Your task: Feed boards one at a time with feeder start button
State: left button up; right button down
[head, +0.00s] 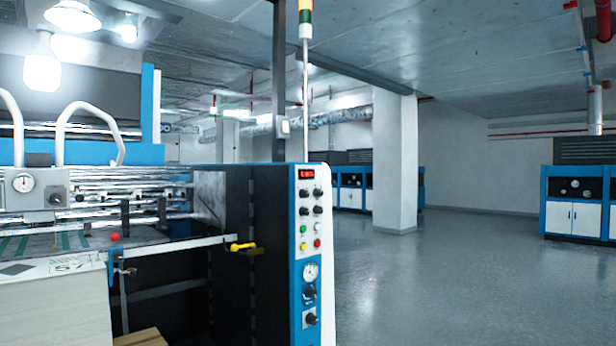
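The laminating machine with its feeder stands at the left, with several shiny rolls (120,174). A stack of white boards (58,312) is at the lower left, beside the feed table (140,240). The machine's upright control panel (326,275) faces me near the middle. The labels are too small to read, so I cannot tell which is the feeder start button. Neither gripper is in view.
A yellow handle (242,246) sticks out left of the panel. A wooden pallet piece (141,338) shows at the bottom. A white pillar (396,165) and blue cabinets (575,205) stand farther back. The grey floor (450,280) at the right is clear.

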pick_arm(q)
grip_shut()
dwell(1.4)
